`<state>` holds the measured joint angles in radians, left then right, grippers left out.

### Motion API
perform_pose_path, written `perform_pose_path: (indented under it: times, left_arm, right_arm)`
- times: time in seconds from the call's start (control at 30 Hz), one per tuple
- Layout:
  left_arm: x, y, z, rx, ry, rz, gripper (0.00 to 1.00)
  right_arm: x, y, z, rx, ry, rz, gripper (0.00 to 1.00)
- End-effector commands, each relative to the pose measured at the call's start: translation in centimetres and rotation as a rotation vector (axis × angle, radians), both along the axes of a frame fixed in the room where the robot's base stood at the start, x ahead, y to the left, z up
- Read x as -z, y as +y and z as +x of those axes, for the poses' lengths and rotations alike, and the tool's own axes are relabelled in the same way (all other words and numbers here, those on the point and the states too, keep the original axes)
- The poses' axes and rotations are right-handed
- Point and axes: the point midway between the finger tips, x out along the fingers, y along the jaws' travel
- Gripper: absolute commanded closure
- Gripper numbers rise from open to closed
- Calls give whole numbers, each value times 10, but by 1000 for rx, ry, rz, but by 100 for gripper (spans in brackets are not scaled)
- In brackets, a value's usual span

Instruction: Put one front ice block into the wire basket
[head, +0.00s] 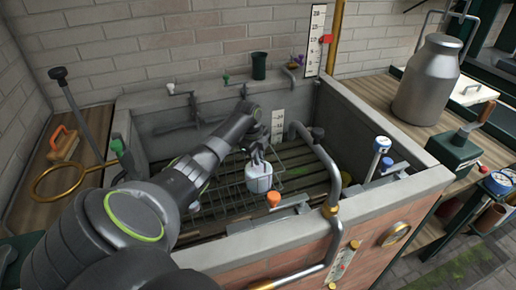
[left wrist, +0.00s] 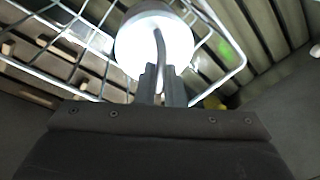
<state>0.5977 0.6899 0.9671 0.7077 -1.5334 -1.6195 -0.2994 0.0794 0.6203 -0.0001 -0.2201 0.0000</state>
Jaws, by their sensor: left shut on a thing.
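My left gripper (head: 257,156) is shut on the dark handle of a white, rounded block (head: 258,181), which I take for the ice block. The block hangs upright below the fingers. In the left wrist view the gripper (left wrist: 162,85) grips the curved handle, and the bright white block (left wrist: 150,42) lies beyond it. The wire basket (head: 208,203) sits on the slatted floor of the basin. Its wires also show in the left wrist view (left wrist: 85,62). The block overlaps the basket's right part; I cannot tell how high it is. My right gripper is out of view.
A concrete basin wall (head: 270,241) surrounds the slatted floor. A bent grey pipe (head: 327,165) rises at its right. A metal milk can (head: 430,78) stands on the right shelf. A dark green cup (head: 259,66) sits on the back ledge. A brass ring (head: 62,183) lies left.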

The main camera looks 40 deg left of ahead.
Motion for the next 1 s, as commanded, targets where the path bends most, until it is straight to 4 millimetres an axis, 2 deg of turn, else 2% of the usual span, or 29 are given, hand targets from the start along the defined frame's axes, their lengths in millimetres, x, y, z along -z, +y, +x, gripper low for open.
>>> perform_pose_path:
  times: [0.1,0.4,1.0]
  left_arm:
    - [19,0,1,0,-3,1,100]
    - [46,0,1,2,-4,1,100]
    - [52,0,1,1,-2,0,100]
  right_arm:
    - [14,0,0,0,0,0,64]
    - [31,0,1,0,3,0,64]
    - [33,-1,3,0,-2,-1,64]
